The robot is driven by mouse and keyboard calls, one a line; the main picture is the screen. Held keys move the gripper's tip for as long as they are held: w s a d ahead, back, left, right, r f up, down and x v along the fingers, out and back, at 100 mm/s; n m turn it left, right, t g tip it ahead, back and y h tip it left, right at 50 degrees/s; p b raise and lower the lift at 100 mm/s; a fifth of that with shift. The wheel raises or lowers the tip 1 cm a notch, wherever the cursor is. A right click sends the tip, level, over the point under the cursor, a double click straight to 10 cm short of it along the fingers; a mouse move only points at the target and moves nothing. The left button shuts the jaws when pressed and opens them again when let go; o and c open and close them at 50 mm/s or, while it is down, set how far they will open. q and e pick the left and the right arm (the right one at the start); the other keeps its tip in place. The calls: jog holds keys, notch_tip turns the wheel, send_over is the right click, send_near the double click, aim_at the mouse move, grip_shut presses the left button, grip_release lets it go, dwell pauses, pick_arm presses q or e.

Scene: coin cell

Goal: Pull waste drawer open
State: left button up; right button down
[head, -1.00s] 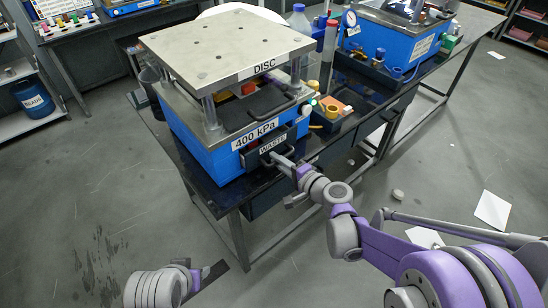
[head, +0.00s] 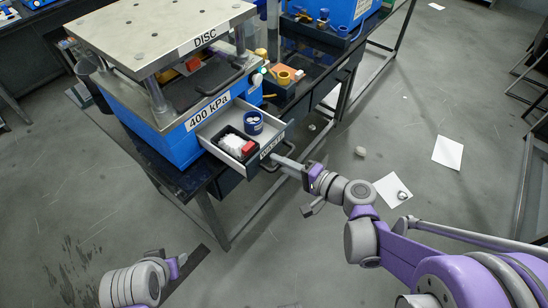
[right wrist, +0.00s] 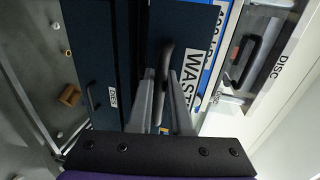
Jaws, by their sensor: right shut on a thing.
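The waste drawer (head: 226,145) of the blue press (head: 175,137) stands open, pulled out toward the front right. Inside it are a dark blue round container (head: 254,122) and a black tray (head: 230,143) with white and red items. My right gripper (head: 275,160) is shut on the dark drawer handle (head: 268,167). In the right wrist view the fingers close around the handle (right wrist: 165,60), beside the WASTE label (right wrist: 191,72). My left gripper (head: 176,262) is low at the lower left, away from the press; its jaw state is unclear.
The press stands on a black bench (head: 185,183) with open floor in front. Small parts (head: 284,78) stand on the bench right of the press. Paper sheets (head: 448,152) lie on the floor at the right.

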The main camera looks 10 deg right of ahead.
jog(key=c, duration=1.1)
grip_release()
jog(key=v, duration=1.1)
jog(key=shift+a+f, duration=0.1)
jog(key=s+a+f+n+g+h+p, duration=0.1)
jog(key=s+a+f+n+g+h, duration=0.35)
jog(key=f+g, duration=0.2)
jog(key=s+d+n+h, duration=0.1)
jog(key=n, duration=0.1)
jog(key=s+d+n+h, duration=0.1)
jog(key=n+h, duration=0.1)
jog(key=s+d+r+n+h+p, duration=0.1)
jog(key=n+h, duration=0.1)
jog(key=shift+s, duration=0.15)
